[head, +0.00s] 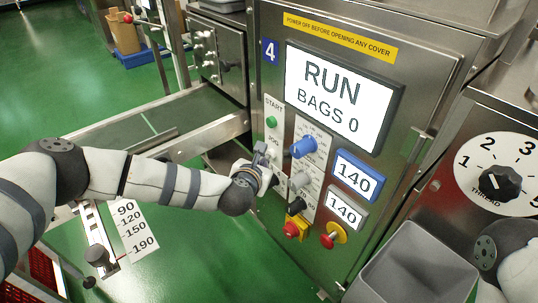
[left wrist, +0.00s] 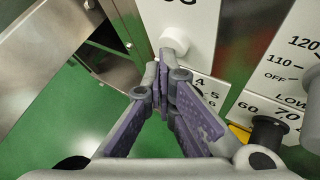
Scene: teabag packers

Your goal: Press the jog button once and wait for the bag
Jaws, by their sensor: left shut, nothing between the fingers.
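The control panel (head: 346,180) has a screen (head: 340,95) reading "RUN" and "BAGS 0". The green start button (head: 271,122) sits on a white strip at its left, with the jog label (head: 272,141) below it. My left gripper (head: 262,153) is shut and empty, with its tips at the strip just below that label. My right gripper is out of view.
A blue knob (head: 303,147), a grey knob and a black knob sit right of the strip. Below are a red knob (head: 292,229) on yellow and a red stop button (head: 329,241). A grey bin (head: 415,265) and thread dial (head: 499,183) are at right.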

